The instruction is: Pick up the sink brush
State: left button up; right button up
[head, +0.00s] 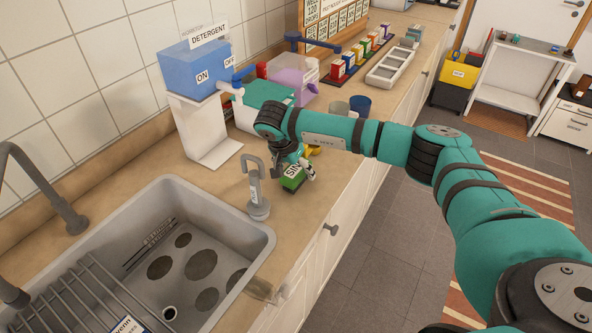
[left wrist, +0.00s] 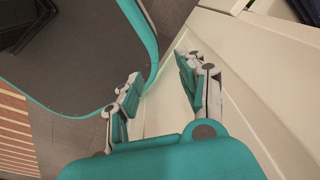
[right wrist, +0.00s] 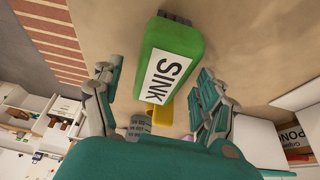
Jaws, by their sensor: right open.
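In the right wrist view the brush (right wrist: 172,58) lies between and beyond my right fingers, with gaps on both sides. My right gripper (head: 293,168) is open just above the brush, and its fingers partly hide it in the head view. My left gripper (left wrist: 158,72) shows only in the left wrist view, open and empty beside pale cabinet fronts.
A grey upright fixture (head: 257,194) stands close left of the brush, by the metal sink (head: 262,245). A blue detergent box (head: 194,68) on a white stand is behind. A dark blue cup (head: 360,105) and a pale tray (head: 391,66) stand farther back.

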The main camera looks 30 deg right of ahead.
pick_arm(q)
jog(key=shift+s, duration=0.45)
pick_arm(e)
jog(key=shift+f, duration=0.25)
pick_arm(q)
jog(key=shift+w+f+b, duration=0.25)
jog(key=shift+b, duration=0.1)
pick_arm(e)
jog(key=shift+f, duration=0.25)
jog(key=shift+c, duration=0.4)
jog(key=c, duration=1.2)
pick_arm(q)
jog(key=shift+r, duration=0.1)
pick_arm(e)
jog(key=shift+r, duration=0.1)
jog(key=shift+c, duration=0.2)
